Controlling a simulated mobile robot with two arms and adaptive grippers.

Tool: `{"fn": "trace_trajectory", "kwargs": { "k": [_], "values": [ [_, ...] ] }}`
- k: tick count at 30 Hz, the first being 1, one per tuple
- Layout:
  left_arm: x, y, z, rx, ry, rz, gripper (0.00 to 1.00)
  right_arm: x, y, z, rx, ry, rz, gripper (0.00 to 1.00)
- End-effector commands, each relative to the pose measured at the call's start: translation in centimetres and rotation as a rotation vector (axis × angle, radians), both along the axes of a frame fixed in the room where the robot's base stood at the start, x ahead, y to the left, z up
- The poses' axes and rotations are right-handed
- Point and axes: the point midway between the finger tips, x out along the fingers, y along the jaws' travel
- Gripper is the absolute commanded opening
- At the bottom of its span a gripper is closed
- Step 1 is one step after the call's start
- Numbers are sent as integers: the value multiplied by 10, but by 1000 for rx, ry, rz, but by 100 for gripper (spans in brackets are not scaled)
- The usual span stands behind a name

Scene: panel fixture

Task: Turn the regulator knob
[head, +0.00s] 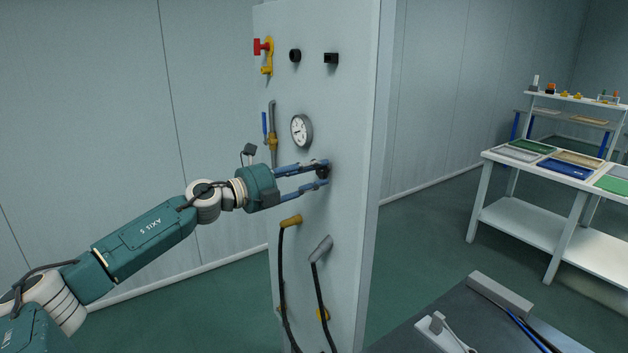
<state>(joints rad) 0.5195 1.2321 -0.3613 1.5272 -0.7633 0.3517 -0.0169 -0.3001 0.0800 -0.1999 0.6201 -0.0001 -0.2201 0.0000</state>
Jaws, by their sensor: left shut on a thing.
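The regulator knob (323,172) is a small black knob on the face of the pale upright panel (345,110), below and right of the round gauge (301,131). My left gripper (325,174) reaches in from the left with its blue fingers at the knob. The upper finger lies over the knob's top and the lower finger is just below it. The gripper is shut on the knob, which is partly hidden by the fingers. My right gripper does not show.
Above are a red and yellow valve (265,54) and two black knobs (295,55). A blue-handled valve (268,135) is left of the gauge. Hoses with yellow (290,221) and grey (320,248) ends hang below. A dark bench (410,335) and a white shelved table (520,215) stand right.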

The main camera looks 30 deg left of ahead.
Motion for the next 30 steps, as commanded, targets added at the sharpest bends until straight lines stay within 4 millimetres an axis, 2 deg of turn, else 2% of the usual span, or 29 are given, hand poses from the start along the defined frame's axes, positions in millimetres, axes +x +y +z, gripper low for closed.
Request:
{"fn": "trace_trajectory", "kwargs": {
  "k": [3,15,30],
  "values": [
    [0,-1,-3,93,-39,-3,6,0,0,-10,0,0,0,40],
    [0,-1,-4,320,-130,-3,6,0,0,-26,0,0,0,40],
    [0,-2,-5,383,-151,-6,6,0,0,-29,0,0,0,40]
  ]
}}
